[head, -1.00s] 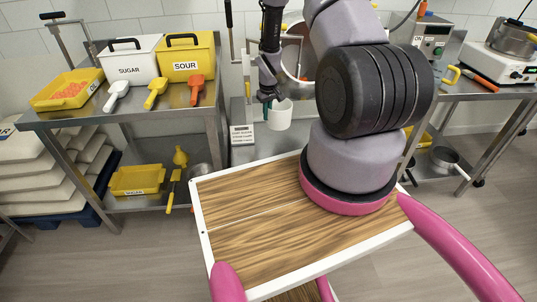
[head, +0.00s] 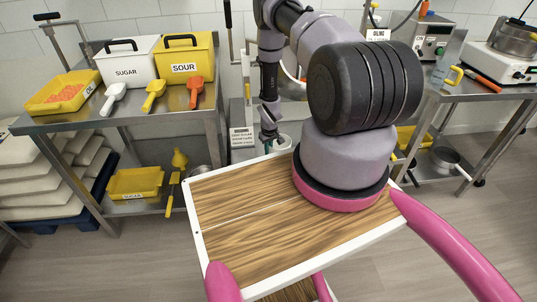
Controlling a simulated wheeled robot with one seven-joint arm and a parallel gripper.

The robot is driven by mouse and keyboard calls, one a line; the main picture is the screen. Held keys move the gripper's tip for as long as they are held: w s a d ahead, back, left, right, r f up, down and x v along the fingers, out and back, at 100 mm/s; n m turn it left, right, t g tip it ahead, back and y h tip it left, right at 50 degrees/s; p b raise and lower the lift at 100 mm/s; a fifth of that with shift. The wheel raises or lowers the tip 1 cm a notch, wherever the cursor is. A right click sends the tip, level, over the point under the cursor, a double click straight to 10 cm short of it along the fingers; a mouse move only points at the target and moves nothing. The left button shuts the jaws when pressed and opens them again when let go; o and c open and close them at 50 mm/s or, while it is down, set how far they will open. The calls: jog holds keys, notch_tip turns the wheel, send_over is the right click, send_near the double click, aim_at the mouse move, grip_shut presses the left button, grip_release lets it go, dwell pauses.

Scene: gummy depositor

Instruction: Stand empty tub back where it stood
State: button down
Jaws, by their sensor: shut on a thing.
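My gripper (head: 269,141) hangs low at the centre of the head view, just past the far edge of my wooden deck. It is shut on the white empty tub (head: 283,141), holding it at its left side. The tub appears upright. Its lower part is hidden behind the deck's white rim, so I cannot tell whether it touches a surface. A small printed sign (head: 242,137) stands just left of the gripper.
A steel table (head: 130,113) on the left holds the white SUGAR bin (head: 126,66), the yellow SOUR bin (head: 186,60), scoops and a yellow tray (head: 62,95). A right-hand table carries a hot plate (head: 496,66). Yellow containers sit on the lower shelves.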

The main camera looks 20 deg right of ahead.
jog(key=shift+f, duration=0.9)
jog(key=c, duration=1)
grip_release()
jog(key=shift+f, duration=0.15)
